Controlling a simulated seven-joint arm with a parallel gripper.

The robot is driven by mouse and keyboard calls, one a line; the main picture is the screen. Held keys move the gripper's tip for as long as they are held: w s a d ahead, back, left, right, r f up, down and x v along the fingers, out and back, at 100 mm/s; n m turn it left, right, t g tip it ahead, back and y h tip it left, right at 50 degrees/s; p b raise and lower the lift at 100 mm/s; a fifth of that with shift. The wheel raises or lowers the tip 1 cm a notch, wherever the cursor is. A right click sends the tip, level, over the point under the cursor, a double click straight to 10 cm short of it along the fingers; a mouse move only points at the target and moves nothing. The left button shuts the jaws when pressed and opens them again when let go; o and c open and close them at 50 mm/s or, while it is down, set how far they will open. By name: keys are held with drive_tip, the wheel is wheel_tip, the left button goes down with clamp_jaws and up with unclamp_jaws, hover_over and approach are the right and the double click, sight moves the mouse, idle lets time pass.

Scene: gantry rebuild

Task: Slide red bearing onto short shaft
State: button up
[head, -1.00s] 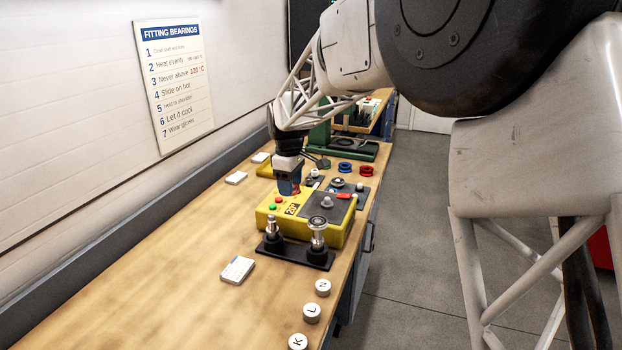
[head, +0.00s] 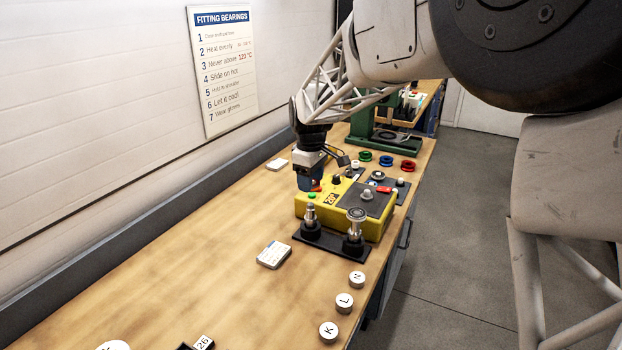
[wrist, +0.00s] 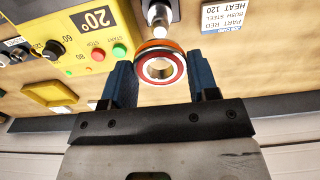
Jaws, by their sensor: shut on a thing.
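My gripper (wrist: 160,85) has two blue fingers shut on the red bearing (wrist: 179,66), a ring with a red face and open bore. In the head view my gripper (head: 310,185) is above the wall-side end of the yellow heater, and the bearing (head: 317,185) shows as a small orange-red patch. Two metal shafts stand upright on a black base (head: 331,242): a left shaft (head: 310,213) and a right shaft (head: 355,225) with a wide round top. The left one looks shorter. One shaft tip (wrist: 158,18) shows just beyond the bearing in the wrist view, apart from it.
A card (head: 273,254) lies left of the base. White lettered caps (head: 344,302) line the front edge. Coloured spools (head: 386,160) and a green press (head: 400,146) are behind. The left bench is mostly clear.

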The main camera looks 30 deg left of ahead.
sight(311, 204)
drive_tip(key=shift+f, duration=3.4)
idle(0.4)
drive_tip(key=o, duration=1.1)
drive_tip(key=shift+r, duration=0.1)
drive_tip(key=shift+r, duration=3.85)
